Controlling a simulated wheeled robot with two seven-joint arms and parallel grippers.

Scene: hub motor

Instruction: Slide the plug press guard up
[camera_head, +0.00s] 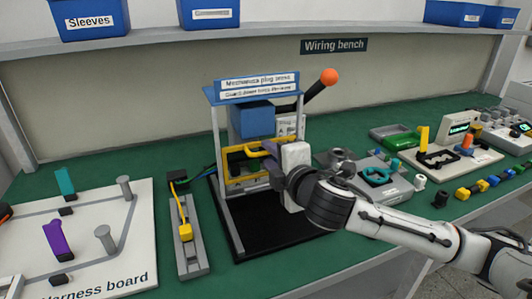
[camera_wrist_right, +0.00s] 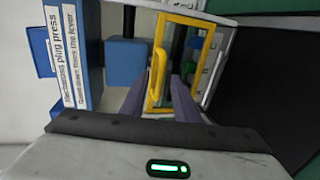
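The plug press (camera_head: 257,88) stands mid-bench, with a blue top sign, a blue block (camera_head: 252,118) and a lever with an orange knob (camera_head: 329,76). Its guard (camera_head: 232,181) is a yellow-framed panel at the lower front of the press, below the blue block. In the right wrist view the guard (camera_wrist_right: 186,18) shows with its yellow handle (camera_wrist_right: 157,72). My right gripper (camera_wrist_right: 160,88) is open, its purple-grey fingers apart at the handle's end of the guard. Whether they touch the handle is unclear. In the head view my right gripper (camera_head: 270,155) partly hides the guard. My left gripper is not in view.
A harness board (camera_head: 100,255) with pegs and clips lies at left. A grey rail fixture (camera_head: 190,250) with a yellow connector stands left of the press. Grey fixtures and small coloured parts fill the right side. A shelf with blue bins (camera_head: 90,15) runs above.

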